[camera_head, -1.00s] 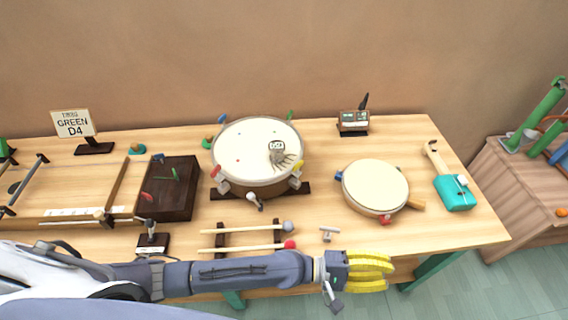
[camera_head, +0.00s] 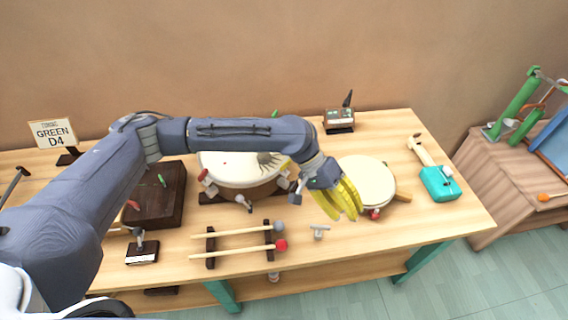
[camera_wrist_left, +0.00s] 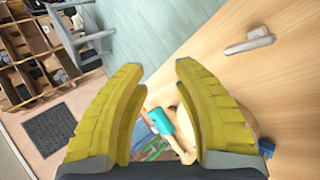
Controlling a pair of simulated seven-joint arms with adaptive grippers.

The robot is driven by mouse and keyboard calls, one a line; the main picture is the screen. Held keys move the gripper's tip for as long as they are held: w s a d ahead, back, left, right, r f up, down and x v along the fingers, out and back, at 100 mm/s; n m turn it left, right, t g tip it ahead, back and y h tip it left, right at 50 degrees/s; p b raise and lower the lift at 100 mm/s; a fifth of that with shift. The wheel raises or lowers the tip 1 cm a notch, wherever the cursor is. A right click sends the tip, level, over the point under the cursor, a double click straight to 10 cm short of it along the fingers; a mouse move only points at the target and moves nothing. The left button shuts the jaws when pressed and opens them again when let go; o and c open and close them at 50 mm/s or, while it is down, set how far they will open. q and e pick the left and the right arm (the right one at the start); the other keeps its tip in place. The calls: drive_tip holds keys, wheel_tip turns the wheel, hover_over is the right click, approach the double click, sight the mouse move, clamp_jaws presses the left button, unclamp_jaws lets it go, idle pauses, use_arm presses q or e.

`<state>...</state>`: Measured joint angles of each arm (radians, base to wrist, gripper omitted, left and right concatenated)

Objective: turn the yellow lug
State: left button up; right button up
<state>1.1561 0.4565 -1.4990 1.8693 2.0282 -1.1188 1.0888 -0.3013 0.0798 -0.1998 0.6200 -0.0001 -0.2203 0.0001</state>
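The large drum (camera_head: 243,163) with a pale head stands mid-table, partly behind my left arm. A red lug (camera_head: 204,176) shows on its left side. I cannot make out the yellow lug now; my wrist covers the drum's right side. My left gripper (camera_head: 342,212) has yellow fingers and hangs between the large drum and the small round drum, pointing down at the table. In the left wrist view, its fingers (camera_wrist_left: 160,75) are spread with nothing between the tips. A grey T-shaped key (camera_head: 319,231) lies in front of it; it also shows in the wrist view (camera_wrist_left: 249,41). My right gripper is out of view.
The small drum (camera_head: 370,183) is close to the right of my gripper. Two mallets (camera_head: 236,250) rest on dark supports at the front. A dark wooden box (camera_head: 165,203) stands left. The front right tabletop is clear.

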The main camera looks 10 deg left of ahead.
use_arm(q)
drive_tip(key=w+a+r+m+t+y, duration=0.1)
drive_tip(key=w+a+r+t+y, duration=0.1)
drive_tip(key=w+a+r+y, duration=0.45)
wheel_tip(320, 180, up, 10)
drive_tip(key=f+t+y, duration=0.1)
drive_tip(key=t+y, duration=0.1)
hover_over(284, 164)
wheel_tip(284, 164, down, 16)
drive_tip(key=shift+w+f, duration=0.15)
drive_tip(key=shift+f, duration=0.1)
drive_tip(key=shift+c, duration=0.6)
clamp_jaws()
